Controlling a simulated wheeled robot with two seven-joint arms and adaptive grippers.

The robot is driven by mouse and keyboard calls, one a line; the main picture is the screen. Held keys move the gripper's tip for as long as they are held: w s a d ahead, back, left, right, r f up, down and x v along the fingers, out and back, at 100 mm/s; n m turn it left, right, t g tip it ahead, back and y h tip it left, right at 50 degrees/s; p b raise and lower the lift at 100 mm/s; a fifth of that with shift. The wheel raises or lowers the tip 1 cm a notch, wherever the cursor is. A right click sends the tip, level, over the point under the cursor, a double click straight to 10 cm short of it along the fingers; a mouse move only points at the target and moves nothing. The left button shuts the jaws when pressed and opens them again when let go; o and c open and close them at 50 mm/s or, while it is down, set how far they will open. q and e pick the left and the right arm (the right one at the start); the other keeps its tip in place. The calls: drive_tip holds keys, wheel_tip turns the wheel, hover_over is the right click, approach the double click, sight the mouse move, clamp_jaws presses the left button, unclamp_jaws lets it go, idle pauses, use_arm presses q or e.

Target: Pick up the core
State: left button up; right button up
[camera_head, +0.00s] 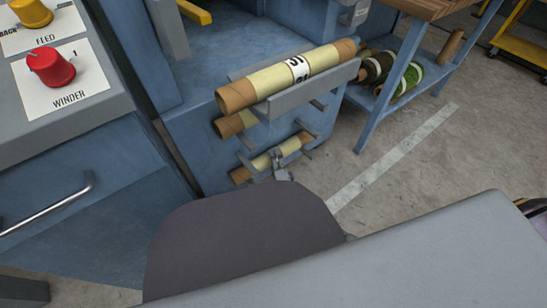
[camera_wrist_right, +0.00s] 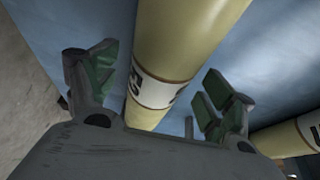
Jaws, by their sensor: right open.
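In the head view, a top cream core (camera_head: 268,84) with brown ends and a white label lies on a grey rack. A second core (camera_head: 229,125) lies beneath it, mostly hidden. A third, lower core (camera_head: 260,164) lies in brackets near the floor. My right gripper (camera_wrist_right: 165,70) is open in the wrist view. A cream core (camera_wrist_right: 190,35) with a white label band runs between its spread fingers, with no clear grip. I cannot tell for sure which rack core this is. My left gripper is not in view.
Another labelled core (camera_wrist_right: 290,137) shows at the lower right of the wrist view. A blue cabinet (camera_head: 75,210) with a red knob (camera_head: 50,67) stands left. A wooden-topped bench (camera_head: 430,8) with turf rolls (camera_head: 408,80) beneath stands right. The concrete floor (camera_head: 440,150) is open at right.

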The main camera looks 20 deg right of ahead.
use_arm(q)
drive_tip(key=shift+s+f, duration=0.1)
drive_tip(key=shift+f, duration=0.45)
use_arm(e)
drive_tip(key=shift+w, duration=0.65)
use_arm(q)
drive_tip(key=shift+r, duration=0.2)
use_arm(e)
drive_tip(key=c, duration=1.3)
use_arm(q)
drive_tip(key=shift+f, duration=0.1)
use_arm(e)
drive_tip(key=shift+c, duration=0.6)
drive_tip(key=shift+r, duration=0.1)
